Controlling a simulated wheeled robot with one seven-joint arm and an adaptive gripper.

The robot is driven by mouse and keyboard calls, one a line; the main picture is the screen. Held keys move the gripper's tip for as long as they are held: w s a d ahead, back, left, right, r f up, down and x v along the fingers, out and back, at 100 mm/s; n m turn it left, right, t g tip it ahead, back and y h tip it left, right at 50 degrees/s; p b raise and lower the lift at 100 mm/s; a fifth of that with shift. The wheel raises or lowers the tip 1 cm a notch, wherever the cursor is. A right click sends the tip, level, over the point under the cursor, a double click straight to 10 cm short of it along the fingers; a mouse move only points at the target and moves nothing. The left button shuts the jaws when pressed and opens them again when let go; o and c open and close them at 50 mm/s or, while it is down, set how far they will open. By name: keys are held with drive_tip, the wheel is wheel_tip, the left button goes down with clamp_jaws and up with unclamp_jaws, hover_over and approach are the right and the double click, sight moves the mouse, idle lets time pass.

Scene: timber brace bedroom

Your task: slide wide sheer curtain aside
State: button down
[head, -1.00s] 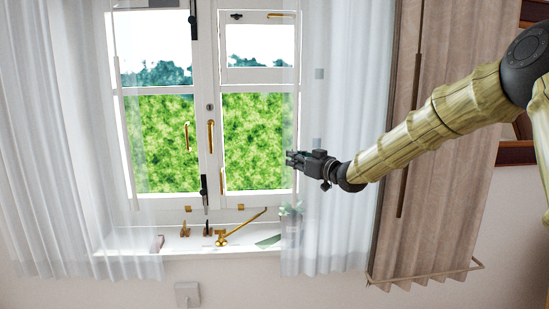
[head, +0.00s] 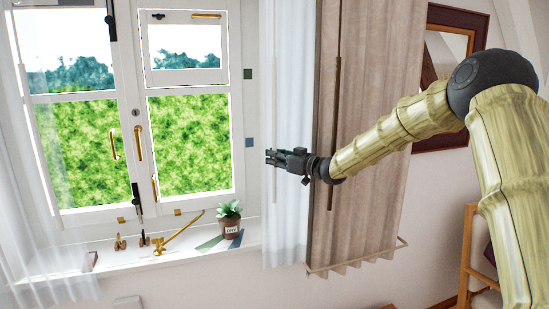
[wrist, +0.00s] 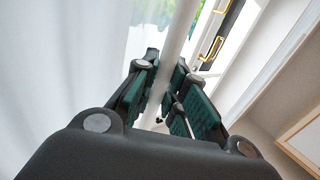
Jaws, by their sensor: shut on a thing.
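The right-hand sheer curtain (head: 288,70) hangs white and bunched narrow between the window and a beige drape. My gripper (head: 268,157) is at its left edge, about mid-height. In the wrist view, my gripper (wrist: 168,72) is shut on a pale upright strip at the sheer curtain's edge, and white cloth (wrist: 55,75) fills the left side. Whether the strip is folded cloth or a rod cannot be told. Another sheer curtain (head: 25,200) hangs at the far left, partly over the window.
The beige drape (head: 365,120) hangs behind my arm, with a thin rod on it and a bar at its hem. A potted plant (head: 231,228) and brass window fittings (head: 160,246) are on the sill. A chair (head: 470,250) stands at the lower right.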

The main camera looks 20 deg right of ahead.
drive_tip(key=c, duration=1.7)
unclamp_jaws()
drive_tip(key=shift+w, duration=0.1)
drive_tip(key=shift+c, duration=0.2)
drive_tip(key=v, duration=1.2)
drive_tip(key=shift+f, duration=0.15)
